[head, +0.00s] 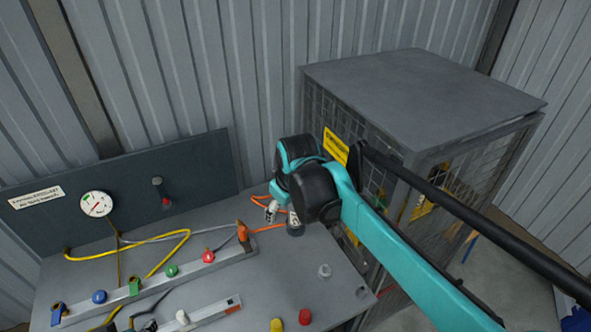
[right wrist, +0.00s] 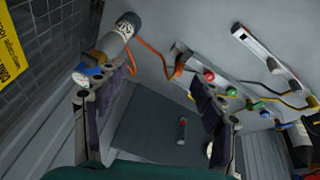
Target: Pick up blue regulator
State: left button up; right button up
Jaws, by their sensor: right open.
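A blue part, which looks like the blue regulator (right wrist: 92,72), shows in the right wrist view at the near end of a small cylinder (right wrist: 116,40) with a dark, lettered end. It is close to the left-hand finger, which partly overlaps it; I cannot tell whether they touch. My right gripper (right wrist: 157,100) is open, with nothing seen between its fingers. In the head view, the right gripper (head: 281,212) is over the back right of the bench, and its wrist hides the blue part. My left gripper is not in view.
The grey bench (head: 150,290) carries a rail with coloured knobs, including a blue knob (head: 99,297), and yellow and orange hoses. A pressure gauge (head: 96,204) is on the dark back panel. A mesh cage (head: 430,95) stands close on the right, beside my right arm.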

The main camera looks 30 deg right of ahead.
jog(key=w+d+n+g+p, duration=0.1)
jog(key=w+d+p, duration=0.1)
jog(key=w, duration=0.3)
jog(key=w+d+n+g+p, duration=0.1)
jog(key=w+d+n+p, duration=0.1)
jog(key=w+d, duration=0.3)
jog(key=w+d+n+g+p, duration=0.2)
jog(key=w+d+p, duration=0.2)
jog(key=w, duration=0.3)
jog(key=shift+w+d+r, duration=0.1)
jog(key=shift+d+r, duration=0.1)
jog(key=shift+d, duration=0.05)
notch_tip(320, 180, down, 8)
jog(key=shift+w+b, duration=0.15)
jog(key=shift+b, duration=0.3)
jog(key=c, duration=1.3)
